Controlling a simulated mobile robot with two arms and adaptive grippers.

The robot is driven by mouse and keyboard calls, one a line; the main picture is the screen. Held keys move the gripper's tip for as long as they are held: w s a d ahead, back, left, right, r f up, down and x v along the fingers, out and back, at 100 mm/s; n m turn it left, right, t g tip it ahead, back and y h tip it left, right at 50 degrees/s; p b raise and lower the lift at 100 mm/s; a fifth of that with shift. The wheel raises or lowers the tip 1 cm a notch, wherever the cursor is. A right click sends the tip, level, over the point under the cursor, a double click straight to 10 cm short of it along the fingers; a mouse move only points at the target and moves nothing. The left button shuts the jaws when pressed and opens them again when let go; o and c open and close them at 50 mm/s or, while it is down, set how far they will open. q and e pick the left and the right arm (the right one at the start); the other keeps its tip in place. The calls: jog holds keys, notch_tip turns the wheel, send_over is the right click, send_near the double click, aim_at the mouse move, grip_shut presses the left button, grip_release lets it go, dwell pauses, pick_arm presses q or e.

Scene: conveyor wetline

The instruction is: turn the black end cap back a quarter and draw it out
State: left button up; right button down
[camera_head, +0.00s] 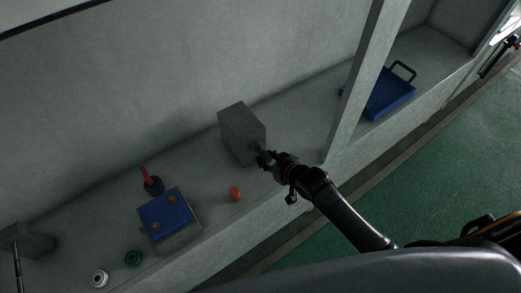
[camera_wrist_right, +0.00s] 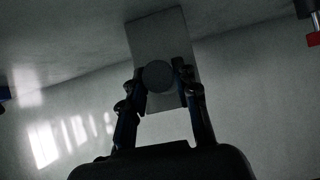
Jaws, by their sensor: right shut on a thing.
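A grey block (camera_head: 238,128) stands on the ledge near the middle of the head view. My right gripper (camera_head: 262,157) is at the block's right-hand face. In the wrist view the two fingers of my right gripper (camera_wrist_right: 162,88) are closed on the sides of a round dark-grey disc, the end cap (camera_wrist_right: 158,76). The cap lies in front of the block's face (camera_wrist_right: 158,32). I cannot tell how deep it sits or how far it is turned. In the head view the cap is hidden by the gripper. My left gripper is not in view.
An orange knob (camera_head: 235,193) lies near the ledge's front edge. Left of it are a blue-topped box (camera_head: 166,215), a red-handled tool (camera_head: 148,180), a green ring (camera_head: 133,258) and a white ring (camera_head: 99,278). A post (camera_head: 355,90) stands before a blue tray (camera_head: 390,94).

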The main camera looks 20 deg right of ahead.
jog(key=shift+s+d+p, duration=0.25)
jog(key=shift+s+p, duration=0.2)
jog(key=shift+s, duration=0.25)
jog(key=shift+s+d+p, duration=0.3)
jog(key=shift+s+p, duration=0.1)
jog(key=shift+s, duration=0.35)
jog(key=shift+s+d+p, duration=0.25)
jog(key=shift+s+p, duration=0.2)
jog(key=shift+s, duration=0.25)
